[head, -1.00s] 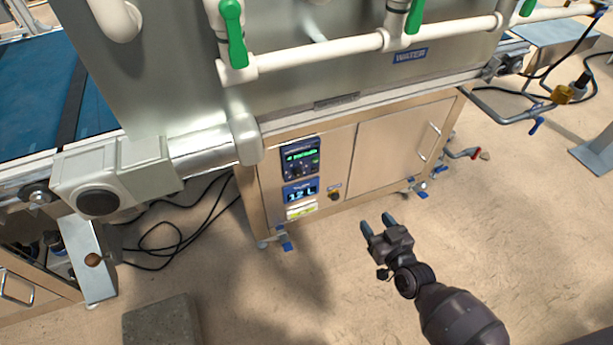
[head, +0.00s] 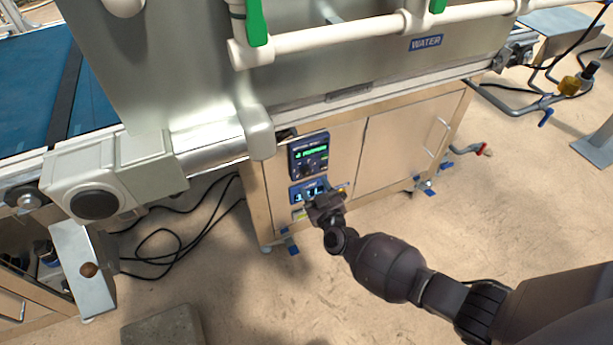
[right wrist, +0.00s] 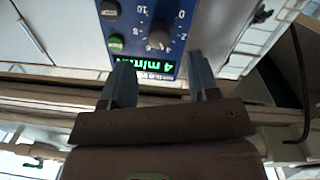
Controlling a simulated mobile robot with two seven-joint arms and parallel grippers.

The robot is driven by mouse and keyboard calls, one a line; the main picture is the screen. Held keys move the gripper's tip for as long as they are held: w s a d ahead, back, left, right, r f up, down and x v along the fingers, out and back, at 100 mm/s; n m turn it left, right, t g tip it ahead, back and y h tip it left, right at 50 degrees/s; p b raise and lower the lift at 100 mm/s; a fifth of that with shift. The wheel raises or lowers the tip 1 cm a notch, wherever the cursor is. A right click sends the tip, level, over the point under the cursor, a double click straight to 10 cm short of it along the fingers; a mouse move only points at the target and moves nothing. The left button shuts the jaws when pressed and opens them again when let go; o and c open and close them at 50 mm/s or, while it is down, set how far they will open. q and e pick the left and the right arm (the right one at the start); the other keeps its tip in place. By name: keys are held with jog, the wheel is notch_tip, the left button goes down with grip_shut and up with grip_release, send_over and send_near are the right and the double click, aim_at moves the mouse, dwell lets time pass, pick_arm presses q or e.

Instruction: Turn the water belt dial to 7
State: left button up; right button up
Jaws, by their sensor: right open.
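The dial is a small dark round knob (right wrist: 158,40) on a blue control panel (head: 308,156), ringed by a printed number scale. The panel's green display (right wrist: 142,63) appears upside down in the right wrist view and seems to read 4 m/min. My right gripper (head: 320,193) is open in front of the cabinet, overlapping the lower panel in the head view. In the right wrist view its two fingers (right wrist: 161,80) are apart, with the knob seen between and beyond them, not touched. The knob's exact pointer setting is unclear. My left gripper is out of view.
A green button (right wrist: 116,42) is beside the knob. White pipes (head: 330,37) and a conveyor (head: 30,90) are above and left. Open floor lies in front.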

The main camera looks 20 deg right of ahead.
aim_at(308, 174)
jog(key=w, duration=0.2)
jog(key=w+b, duration=0.1)
jog(key=shift+w+f, duration=0.25)
jog(key=shift+f, duration=0.05)
jog(key=shift+w+r, duration=0.15)
jog(key=shift+w, duration=0.45)
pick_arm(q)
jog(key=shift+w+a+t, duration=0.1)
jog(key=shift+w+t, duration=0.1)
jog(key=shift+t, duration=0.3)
pick_arm(e)
jog(key=shift+w+r, duration=0.15)
jog(key=shift+w, duration=0.1)
jog(key=c, duration=0.9)
